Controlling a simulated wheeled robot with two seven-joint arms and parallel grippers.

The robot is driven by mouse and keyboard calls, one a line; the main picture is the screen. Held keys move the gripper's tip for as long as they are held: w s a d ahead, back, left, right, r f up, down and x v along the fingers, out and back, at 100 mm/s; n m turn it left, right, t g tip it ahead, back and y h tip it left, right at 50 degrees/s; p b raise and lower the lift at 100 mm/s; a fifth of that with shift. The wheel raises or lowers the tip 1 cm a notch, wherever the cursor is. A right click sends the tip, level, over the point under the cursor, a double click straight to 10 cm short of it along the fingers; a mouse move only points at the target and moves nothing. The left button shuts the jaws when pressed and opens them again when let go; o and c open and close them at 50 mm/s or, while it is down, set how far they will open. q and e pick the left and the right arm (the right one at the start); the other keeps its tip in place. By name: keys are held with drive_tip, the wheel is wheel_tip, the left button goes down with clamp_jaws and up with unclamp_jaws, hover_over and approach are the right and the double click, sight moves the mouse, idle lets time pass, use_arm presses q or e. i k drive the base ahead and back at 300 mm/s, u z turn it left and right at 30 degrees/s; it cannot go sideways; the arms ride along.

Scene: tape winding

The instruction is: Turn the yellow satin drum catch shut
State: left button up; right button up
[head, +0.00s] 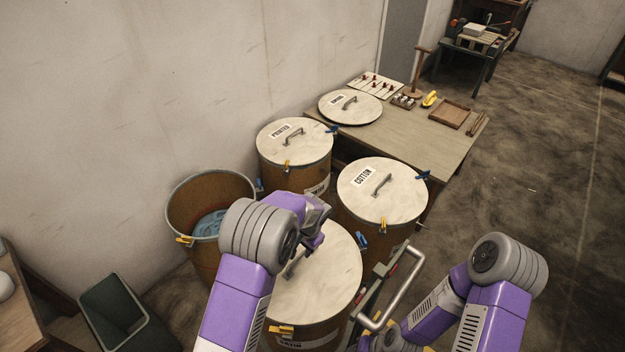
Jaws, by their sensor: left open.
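The satin drum (318,318) is the nearest one, brown with a pale lid (335,275) on it. Its label, partly cut by the frame's bottom edge, is on its front. Its yellow catch (281,329) is at the front rim and lies sideways; I cannot tell if it is fastened. A blue catch (361,241) is at the rim's far right. My left gripper (316,240) is open above the far part of the lid, near its handle (294,266), and away from the yellow catch. My left arm hides the lid's left side. My right arm enters at the lower right; its gripper is out of view.
The cotton drum (383,192) and printed drum (294,146) stand lidded behind. An open drum (190,210) with blue contents is at left. A metal bar handle (408,287) rises right of the satin drum. A wooden table (420,135) holds a loose lid and small items. Floor at right is clear.

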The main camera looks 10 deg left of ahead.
sight(283, 329)
drive_tip(key=k, duration=1)
